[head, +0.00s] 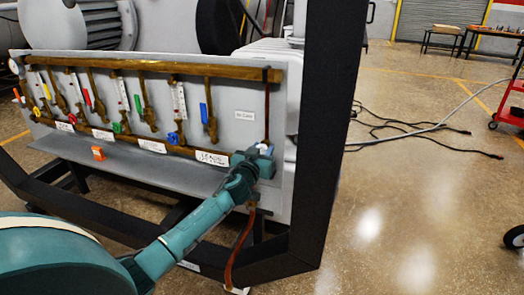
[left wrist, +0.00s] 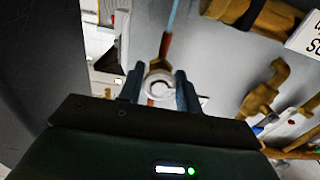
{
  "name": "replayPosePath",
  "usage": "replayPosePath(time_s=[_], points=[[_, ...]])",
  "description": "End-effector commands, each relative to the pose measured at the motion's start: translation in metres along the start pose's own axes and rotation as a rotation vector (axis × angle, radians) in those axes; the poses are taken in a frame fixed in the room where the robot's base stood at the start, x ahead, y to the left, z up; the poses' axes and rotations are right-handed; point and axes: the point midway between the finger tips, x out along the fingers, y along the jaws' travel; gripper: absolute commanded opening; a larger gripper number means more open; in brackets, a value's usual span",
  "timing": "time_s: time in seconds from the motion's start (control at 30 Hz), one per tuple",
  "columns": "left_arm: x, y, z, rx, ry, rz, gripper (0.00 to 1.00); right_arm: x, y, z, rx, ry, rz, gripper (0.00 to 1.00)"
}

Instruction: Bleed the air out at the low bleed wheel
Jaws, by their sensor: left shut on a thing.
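My left gripper (head: 262,158) is at the lower right end of the grey manifold panel (head: 222,97), below the vertical copper pipe (head: 267,112). In the left wrist view, the two fingers of my left gripper (left wrist: 159,80) stand on either side of a pale round wheel (left wrist: 160,87) and are shut on it. A brown fitting (left wrist: 164,48) with a light blue tube lies just beyond the wheel. In the head view the gripper mostly hides the wheel. A reddish-brown hose (head: 240,250) hangs below the gripper. My right gripper is in neither view.
Several coloured valve handles, such as a blue lever (head: 204,113), line the copper pipes to the left. A small orange block (head: 98,153) sits on the grey ledge. A thick black frame post (head: 328,130) stands close on the right. Dark cables (head: 420,135) lie on the open floor.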

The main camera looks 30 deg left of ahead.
Motion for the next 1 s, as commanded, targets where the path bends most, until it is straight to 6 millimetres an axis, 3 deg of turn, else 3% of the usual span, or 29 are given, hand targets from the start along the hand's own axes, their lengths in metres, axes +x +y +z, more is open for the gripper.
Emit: replayPosePath(time_s=[0.43, 1.0], points=[[-0.0003, 0.0001, 0.0004, 0.131, -0.001, 0.001, 0.11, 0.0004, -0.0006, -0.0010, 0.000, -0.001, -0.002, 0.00], [-0.0002, -0.0012, -0.0003, 0.650, -0.001, 0.000, 0.11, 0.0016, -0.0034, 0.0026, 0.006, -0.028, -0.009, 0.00]])
